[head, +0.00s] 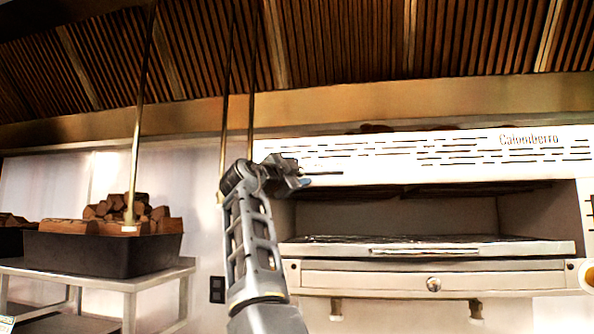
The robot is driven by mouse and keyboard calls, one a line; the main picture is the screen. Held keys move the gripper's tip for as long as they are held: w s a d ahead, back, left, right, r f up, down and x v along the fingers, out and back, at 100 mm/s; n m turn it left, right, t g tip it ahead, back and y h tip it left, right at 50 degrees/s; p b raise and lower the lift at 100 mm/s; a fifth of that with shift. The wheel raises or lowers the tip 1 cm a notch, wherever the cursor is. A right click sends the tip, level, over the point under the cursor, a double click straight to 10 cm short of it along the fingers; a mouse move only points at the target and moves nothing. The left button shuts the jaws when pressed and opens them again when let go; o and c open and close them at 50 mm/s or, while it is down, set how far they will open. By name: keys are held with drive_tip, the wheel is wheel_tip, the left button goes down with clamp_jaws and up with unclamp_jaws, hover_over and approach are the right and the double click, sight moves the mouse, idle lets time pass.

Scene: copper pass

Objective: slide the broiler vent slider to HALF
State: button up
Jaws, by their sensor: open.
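The broiler (520,166) is a white-fronted unit with rows of dark vent slots and lettering at its upper right. A short dark horizontal slot (325,173) shows at the lower left of its front, just right of my gripper. I cannot make out a slider knob or a HALF mark; the gripper may hide them. My gripper (301,183) is raised in front of the broiler's left end, pointing right. It is open and holds nothing that I can see. Whether it touches the front cannot be told.
Below the front is an open broiler chamber with a rack (430,249) and a drawer with a round knob (433,282). A black bin of firewood (100,254) stands on a steel table at left. Thin brass rods (137,130) hang from above.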

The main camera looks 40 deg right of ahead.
drive_tip(key=shift+d, duration=0.15)
drive_tip(key=shift+c, duration=0.5)
clamp_jaws()
drive_tip(key=shift+f, duration=0.1)
